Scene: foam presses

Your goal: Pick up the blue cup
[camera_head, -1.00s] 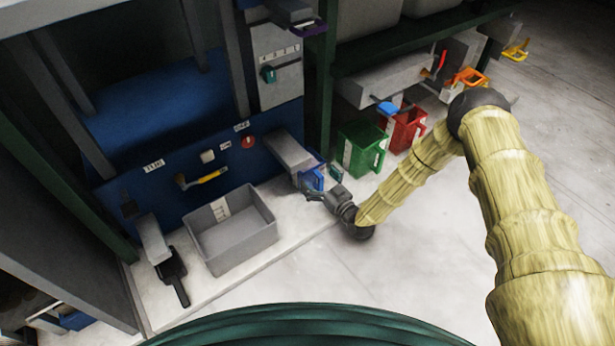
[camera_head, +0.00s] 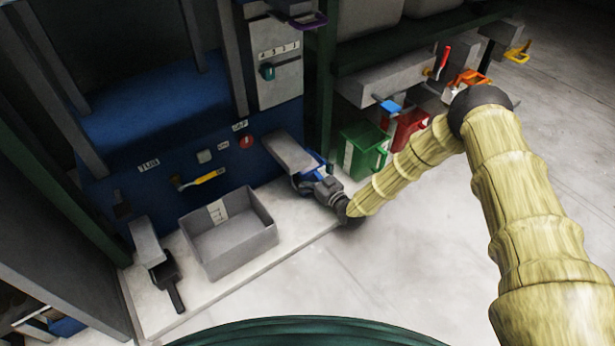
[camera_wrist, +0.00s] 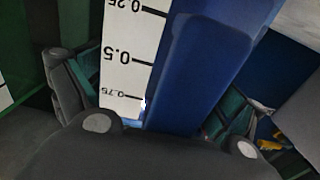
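The blue cup (camera_head: 313,162) is at the dispenser on the right of the blue press, mostly hidden by my gripper in the head view. In the wrist view its blue handle (camera_wrist: 200,75) and white scale strip (camera_wrist: 128,60), with black marks such as 0.5 and 0.75, fill the middle. My gripper (camera_head: 306,182) is at the cup. In the wrist view my gripper (camera_wrist: 160,100) has its fingers apart, one on each side of the handle. The left finger is beside the scale strip, away from the handle; firm contact does not show.
A green cup (camera_head: 363,150) and a red cup (camera_head: 408,130) stand to the right. A grey dispenser (camera_head: 282,153) hangs close above my gripper. Open floor lies in front.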

